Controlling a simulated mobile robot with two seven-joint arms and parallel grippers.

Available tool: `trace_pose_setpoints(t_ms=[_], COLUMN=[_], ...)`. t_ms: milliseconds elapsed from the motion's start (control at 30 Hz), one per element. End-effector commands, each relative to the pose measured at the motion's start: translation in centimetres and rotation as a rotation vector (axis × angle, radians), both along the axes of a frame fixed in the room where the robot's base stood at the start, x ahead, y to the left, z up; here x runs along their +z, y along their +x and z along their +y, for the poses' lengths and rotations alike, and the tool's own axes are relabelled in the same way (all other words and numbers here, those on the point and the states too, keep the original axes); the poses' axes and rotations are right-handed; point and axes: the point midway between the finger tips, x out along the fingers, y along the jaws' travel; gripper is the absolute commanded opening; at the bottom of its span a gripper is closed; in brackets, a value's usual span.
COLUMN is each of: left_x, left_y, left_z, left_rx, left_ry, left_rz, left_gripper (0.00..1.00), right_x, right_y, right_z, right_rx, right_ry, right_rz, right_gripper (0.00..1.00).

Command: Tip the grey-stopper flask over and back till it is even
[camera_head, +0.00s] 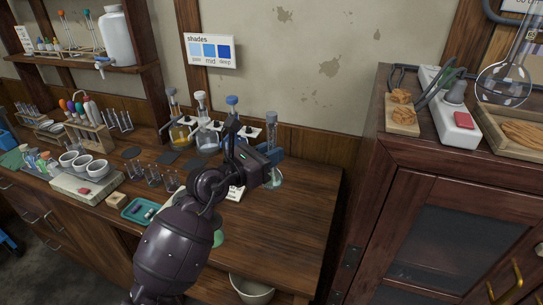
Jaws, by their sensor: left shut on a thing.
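My left gripper (268,165) reaches over the bench and is shut on the neck of a glass flask. This flask has a greyish stopper (272,117) above the gripper, and its clear, pale bluish-green body (276,181) shows below. It looks about upright; the gripper hides its middle. I cannot tell whether its base touches the bench or whether its contents are even. My right gripper is not in view.
Behind stand flasks with a dark grey top (171,92), a white top (200,97) and a blue top (232,100). Small beakers (153,179) and a teal tray (138,209) are left of my arm. The bench's right front (290,225) is clear; a tall cabinet (440,170) stands right.

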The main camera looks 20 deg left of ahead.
Motion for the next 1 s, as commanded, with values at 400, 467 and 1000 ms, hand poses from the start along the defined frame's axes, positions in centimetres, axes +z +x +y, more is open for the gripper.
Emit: trace_pose_setpoints(t_ms=[400,467,1000], left_x=[3.0,3.3,4.0], left_y=[0.0,0.0,0.0], left_z=[0.0,0.0,0.0], left_rx=[-0.001,0.0,0.002], left_ry=[-0.001,0.001,-0.002], left_rz=[-0.003,-0.003,-0.002], left_gripper=[0.0,0.0,0.0], right_x=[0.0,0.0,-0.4], right_y=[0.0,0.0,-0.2], right_z=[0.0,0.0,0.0], right_rx=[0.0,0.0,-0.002], right_ry=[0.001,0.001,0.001], right_rz=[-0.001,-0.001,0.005], right_gripper=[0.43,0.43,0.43])
